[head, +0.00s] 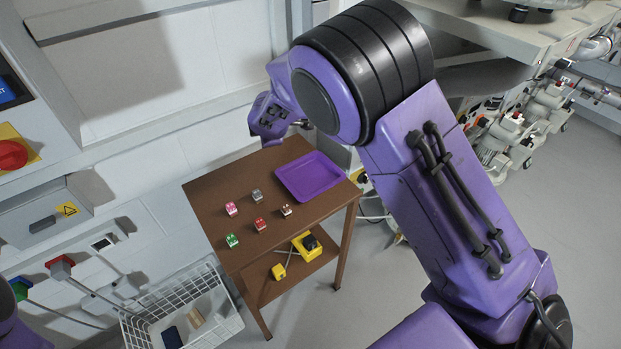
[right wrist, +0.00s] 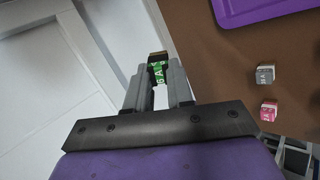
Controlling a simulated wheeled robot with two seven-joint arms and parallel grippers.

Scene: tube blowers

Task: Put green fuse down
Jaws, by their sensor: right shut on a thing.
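My right gripper (right wrist: 158,78) is shut on a green fuse (right wrist: 158,71), whose white-lettered face shows between the fingers in the right wrist view. The fuse is held near the table's edge, beside the wall; its height above the table is unclear. In the head view my right arm hides most of this gripper and the held fuse. Another green fuse (head: 232,240) sits on the brown table (head: 210,200), at its near left part. My left gripper is not in view.
Pink (head: 231,208), grey (head: 257,196), red (head: 260,224) and brownish (head: 286,210) fuses stand on the table. A purple tray (head: 310,177) lies at the far right. A white wire basket (head: 230,322) stands beside the table. The table's far left part is clear.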

